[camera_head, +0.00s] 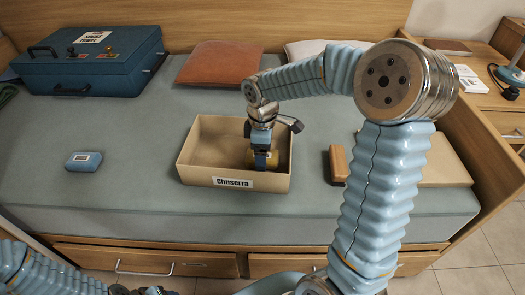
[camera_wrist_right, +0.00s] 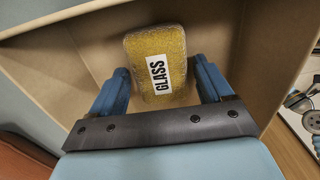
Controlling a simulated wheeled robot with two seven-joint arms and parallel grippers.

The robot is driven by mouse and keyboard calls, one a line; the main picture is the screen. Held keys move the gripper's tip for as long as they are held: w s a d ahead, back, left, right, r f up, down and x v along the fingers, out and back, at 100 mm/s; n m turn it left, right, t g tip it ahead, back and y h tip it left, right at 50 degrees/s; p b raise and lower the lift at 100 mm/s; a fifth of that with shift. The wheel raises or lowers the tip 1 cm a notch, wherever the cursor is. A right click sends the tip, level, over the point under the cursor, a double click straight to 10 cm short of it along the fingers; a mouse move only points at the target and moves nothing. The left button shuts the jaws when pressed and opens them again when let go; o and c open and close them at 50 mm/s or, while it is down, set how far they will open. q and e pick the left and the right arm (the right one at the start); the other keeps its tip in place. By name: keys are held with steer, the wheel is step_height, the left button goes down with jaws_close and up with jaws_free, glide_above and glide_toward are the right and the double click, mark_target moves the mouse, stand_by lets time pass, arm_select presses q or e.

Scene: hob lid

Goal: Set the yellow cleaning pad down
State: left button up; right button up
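The yellow cleaning pad (camera_wrist_right: 160,65) has a white label reading "GLASS". It is inside the open cardboard box (camera_head: 205,165), which is labelled "Chuserra". In the right wrist view the blue fingers of my right gripper (camera_wrist_right: 165,82) stand on both sides of the pad, with narrow gaps showing. Whether the pad's underside rests on the box floor is hard to see. My left arm shows only at the bottom left; its gripper is mostly cut off.
The box stands on a grey-green mattress (camera_head: 130,150). A blue case (camera_head: 92,62), a brown cushion (camera_head: 218,63), a small blue labelled block (camera_head: 83,161) and a brown-edged block (camera_head: 338,163) lie around it. The mattress left of the box is mostly clear.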

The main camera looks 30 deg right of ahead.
steer(key=shift+o, duration=0.7)
steer(key=shift+r, duration=0.1)
steer(key=shift+r, duration=0.25)
step_height(320, 180, up, 12)
steer(key=p, duration=0.1)
steer(key=shift+f+p, duration=0.15)
steer(key=shift+p, duration=0.2)
steer(key=shift+s, duration=0.1)
